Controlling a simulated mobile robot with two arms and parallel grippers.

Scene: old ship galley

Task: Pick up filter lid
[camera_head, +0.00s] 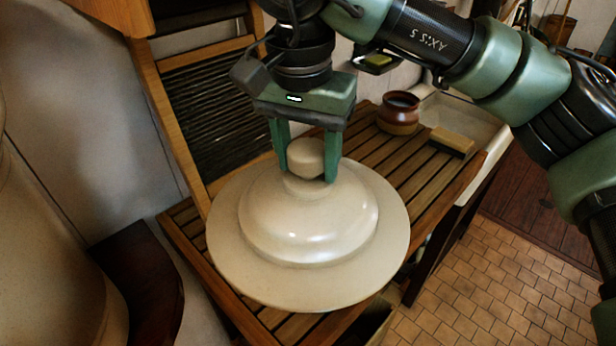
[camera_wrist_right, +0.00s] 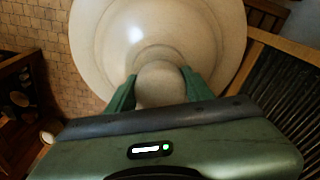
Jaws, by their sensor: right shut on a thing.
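The filter lid (camera_head: 310,225) is a round cream ceramic lid with a wide flat rim, a raised dome and a ball-shaped knob. It is over the slatted wooden rack; I cannot tell whether it touches the slats. My right gripper (camera_head: 306,160) comes down from above and is shut on the lid's knob, one green finger on each side. In the right wrist view the lid (camera_wrist_right: 150,35) fills the upper middle, and the fingers of the right gripper (camera_wrist_right: 160,85) flank the knob. My left gripper is not in view.
A brown and cream pot (camera_head: 398,113) and a yellowish brush or sponge block (camera_head: 452,141) are on the rack's far right. A ribbed wooden board (camera_head: 215,115) leans behind. A large cream vessel (camera_head: 45,230) stands at the left. Tiled floor (camera_head: 480,290) is open at lower right.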

